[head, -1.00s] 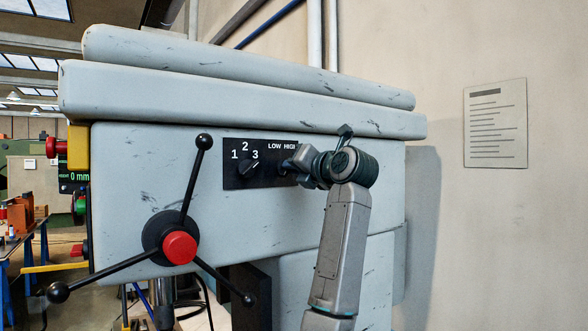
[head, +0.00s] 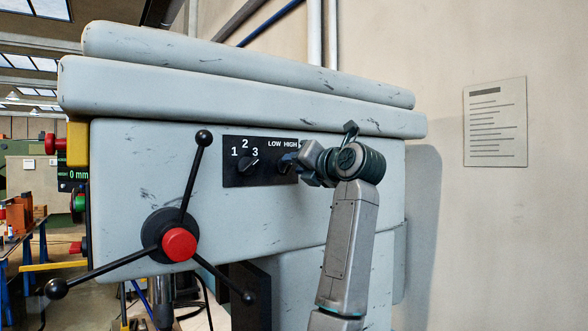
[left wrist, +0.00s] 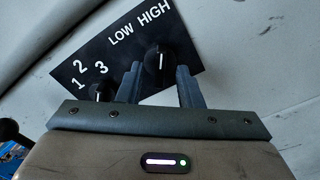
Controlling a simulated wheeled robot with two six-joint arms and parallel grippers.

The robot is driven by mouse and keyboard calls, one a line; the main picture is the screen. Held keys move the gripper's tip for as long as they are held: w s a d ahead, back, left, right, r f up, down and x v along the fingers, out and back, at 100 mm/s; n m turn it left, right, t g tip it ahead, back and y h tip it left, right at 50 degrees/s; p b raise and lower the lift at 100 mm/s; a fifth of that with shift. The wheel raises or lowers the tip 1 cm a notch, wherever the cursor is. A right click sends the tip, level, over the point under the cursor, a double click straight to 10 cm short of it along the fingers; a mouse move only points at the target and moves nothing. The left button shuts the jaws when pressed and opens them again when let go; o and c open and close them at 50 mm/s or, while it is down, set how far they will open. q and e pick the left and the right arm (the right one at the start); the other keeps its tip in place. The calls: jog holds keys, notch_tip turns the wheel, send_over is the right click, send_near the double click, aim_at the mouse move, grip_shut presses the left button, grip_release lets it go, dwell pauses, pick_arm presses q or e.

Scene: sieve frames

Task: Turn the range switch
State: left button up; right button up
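The range switch (head: 283,161) is a black knob below the words LOW and HIGH on a black panel (head: 233,176). In the left wrist view the range switch (left wrist: 159,60) shows a white line that points up the picture, toward HIGH. My left gripper (head: 293,159) is at the panel's right end and partly hides the knob in the head view. The knob is not gripped. My right gripper is not in view.
A second black knob (head: 248,164) with numbers 1, 2, 3 is left on the same panel. A three-armed feed handle with a red hub (head: 179,243) stands out at lower left. The grey machine housing (head: 240,105) overhangs the panel.

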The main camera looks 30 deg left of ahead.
pick_arm(q)
jog(key=b+v, duration=0.3)
jog(key=v, duration=0.6)
jog(key=shift+d, duration=0.2)
